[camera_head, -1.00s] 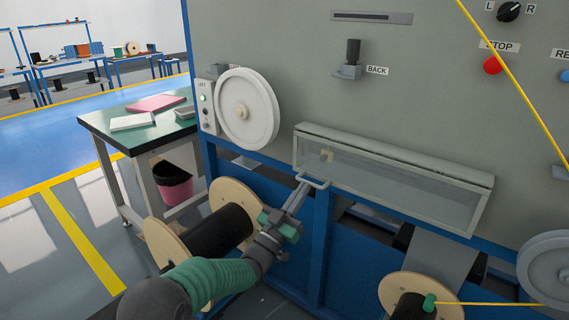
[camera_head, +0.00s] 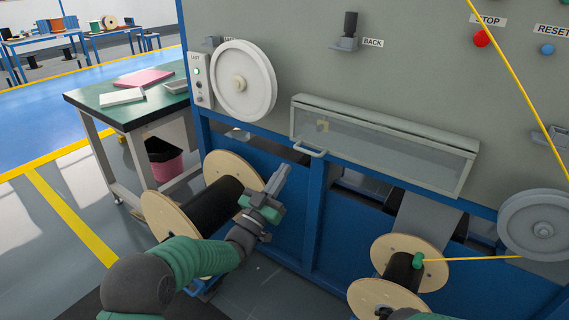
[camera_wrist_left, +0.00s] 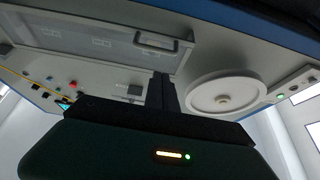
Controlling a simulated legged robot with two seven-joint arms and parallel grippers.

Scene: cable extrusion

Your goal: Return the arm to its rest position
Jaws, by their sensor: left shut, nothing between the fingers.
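My left arm comes in from the lower left in the head view. My left gripper (camera_head: 281,174) is shut and empty, in front of the machine's blue frame. It is apart from the handle (camera_head: 310,149) of the clear cover (camera_head: 385,146), to the handle's lower left. In the left wrist view the shut fingers (camera_wrist_left: 163,84) point toward the machine, with the handle (camera_wrist_left: 157,42) beyond them and the white wheel (camera_wrist_left: 222,95) to the right. A small green part of my right arm shows at the bottom edge of the head view; its gripper cannot be made out.
A spool with black material (camera_head: 212,208) stands close behind my left forearm. Another spool (camera_head: 404,268) with a yellow cable is at lower right. A green-topped table (camera_head: 150,110) and a pink bin (camera_head: 166,168) stand at left. Floor is open at far left.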

